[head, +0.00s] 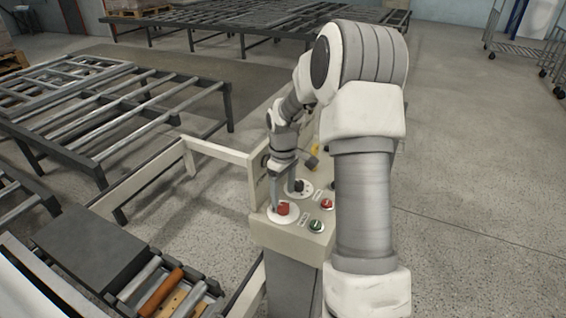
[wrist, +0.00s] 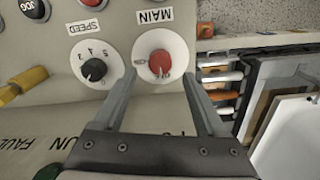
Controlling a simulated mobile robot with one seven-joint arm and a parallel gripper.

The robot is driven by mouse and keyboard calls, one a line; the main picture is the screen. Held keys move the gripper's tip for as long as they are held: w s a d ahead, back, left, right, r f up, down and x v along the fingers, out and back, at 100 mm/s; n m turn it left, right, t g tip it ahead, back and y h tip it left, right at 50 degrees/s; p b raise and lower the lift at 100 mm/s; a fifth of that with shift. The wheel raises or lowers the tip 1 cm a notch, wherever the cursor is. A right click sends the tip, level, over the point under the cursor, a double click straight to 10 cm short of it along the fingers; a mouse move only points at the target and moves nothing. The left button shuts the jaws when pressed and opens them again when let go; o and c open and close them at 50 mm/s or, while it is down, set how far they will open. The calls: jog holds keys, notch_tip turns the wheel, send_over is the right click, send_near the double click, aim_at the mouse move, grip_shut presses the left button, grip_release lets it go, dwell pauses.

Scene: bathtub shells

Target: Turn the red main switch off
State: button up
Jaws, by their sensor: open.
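The red main switch (head: 283,208) is a small red knob on a white round dial, on top of the beige control panel. In the wrist view the red knob (wrist: 160,64) sits under an upside-down "MAIN" label. Its pointer direction is hard to read. My gripper (head: 283,199) points down at the dial with its fingers apart. In the wrist view the fingertips of my gripper (wrist: 159,76) lie on either side of the knob's near edge, with a gap showing on both sides. I cannot tell the height of the tips above the dial.
A black speed knob (wrist: 93,70) is left of the main dial, close to the left finger. A red button (head: 327,204) and a green button (head: 316,227) share the panel. A yellow part (wrist: 24,82) rises at the panel's left. A roller conveyor (head: 165,290) lies beside the panel.

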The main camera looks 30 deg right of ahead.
aim_at(283, 206)
notch_tip(283, 206, up, 13)
dwell(0.4)
jog(key=s+a+r+m+t+h, duration=0.1)
jog(key=s+a+r+m+t, duration=0.1)
jog(key=s+a+r, duration=0.8)
jog(key=s+a+f+m+t+y, duration=0.1)
jog(key=s+a+m+t, duration=0.2)
jog(key=s, duration=1.2)
jog(key=shift+a+t, duration=0.3)
jog(key=shift+a, duration=0.25)
jog(key=shift+s, duration=0.1)
jog(key=c, duration=0.4)
jog(key=shift+a, duration=0.1)
